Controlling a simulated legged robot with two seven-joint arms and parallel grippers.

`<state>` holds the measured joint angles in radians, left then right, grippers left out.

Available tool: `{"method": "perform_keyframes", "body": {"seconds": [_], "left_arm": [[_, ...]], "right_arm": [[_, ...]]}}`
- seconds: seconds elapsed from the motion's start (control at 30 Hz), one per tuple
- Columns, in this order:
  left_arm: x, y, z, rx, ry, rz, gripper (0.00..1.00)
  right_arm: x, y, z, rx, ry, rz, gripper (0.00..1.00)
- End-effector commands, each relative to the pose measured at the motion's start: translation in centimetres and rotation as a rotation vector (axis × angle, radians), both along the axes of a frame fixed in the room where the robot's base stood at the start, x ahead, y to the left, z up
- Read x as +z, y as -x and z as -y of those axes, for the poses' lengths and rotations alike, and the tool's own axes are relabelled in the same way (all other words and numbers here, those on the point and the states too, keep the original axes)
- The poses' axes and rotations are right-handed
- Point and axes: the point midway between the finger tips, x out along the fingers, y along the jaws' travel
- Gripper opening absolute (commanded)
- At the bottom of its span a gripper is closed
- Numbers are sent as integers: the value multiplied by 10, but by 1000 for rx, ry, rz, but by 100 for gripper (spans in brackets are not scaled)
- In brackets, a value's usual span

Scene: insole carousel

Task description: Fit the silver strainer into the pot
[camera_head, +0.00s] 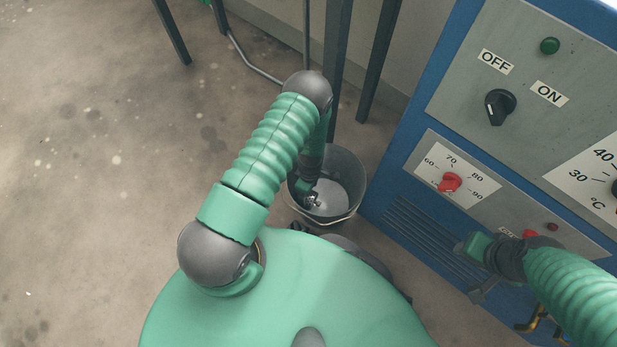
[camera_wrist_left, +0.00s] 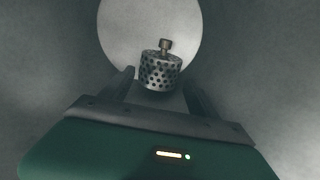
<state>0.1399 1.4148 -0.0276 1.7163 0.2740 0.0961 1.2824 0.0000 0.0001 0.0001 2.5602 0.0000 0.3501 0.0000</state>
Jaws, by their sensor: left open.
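The silver strainer (camera_wrist_left: 160,74) is a small perforated cylinder with a knob on top. It is inside the grey bucket-like pot (camera_head: 348,158), over or on its pale round bottom; I cannot tell whether it touches it. My left gripper (camera_head: 307,190) reaches down into the pot. In the left wrist view its open fingers (camera_wrist_left: 161,84) are either side of the strainer's lower part, with no clear contact. In the head view my arm and gripper partly hide the strainer. My right gripper (camera_head: 478,247) is by the blue machine, away from the pot; its jaws are unclear.
The blue machine (camera_head: 392,207) with a grey control panel (camera_head: 470,95), dials and switches stands close to the right of the pot. Dark legs (camera_head: 338,60) stand behind the pot. The concrete floor (camera_head: 90,200) at the left is open.

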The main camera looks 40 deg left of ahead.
Motion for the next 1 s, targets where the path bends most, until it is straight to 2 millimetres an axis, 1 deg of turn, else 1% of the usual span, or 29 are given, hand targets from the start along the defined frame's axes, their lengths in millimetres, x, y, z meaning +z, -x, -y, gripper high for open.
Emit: {"method": "perform_keyframes", "body": {"seconds": [0.13, 0.27, 0.33, 0.4, 0.57, 0.6, 0.9, 1.0], "left_arm": [[-17, 0, 1, 0, 0, 1, 70], [-43, 1, 2, -1, 0, 0, 70], [-53, 2, 2, -1, 0, 0, 70], [-57, 2, 2, -1, 0, 1, 70], [-53, 2, 2, -1, 0, 1, 70], [-53, 2, 2, -1, 0, 1, 69], [-53, 2, 2, -1, 0, 0, 29], [-53, 2, 2, -1, 0, 0, 18]], "right_arm": [[-15, 0, 0, 0, 0, 1, 41], [-41, 0, 0, 0, 0, 0, 41], [-49, 0, 0, 0, 0, 0, 41], [-51, 0, 0, 0, 0, 0, 41], [-47, 0, 0, 0, 0, 0, 41], [-47, 0, 0, 0, 0, 1, 41], [-47, 0, 0, 0, 0, 1, 41], [-47, 0, 0, 0, 0, 1, 41]]}}
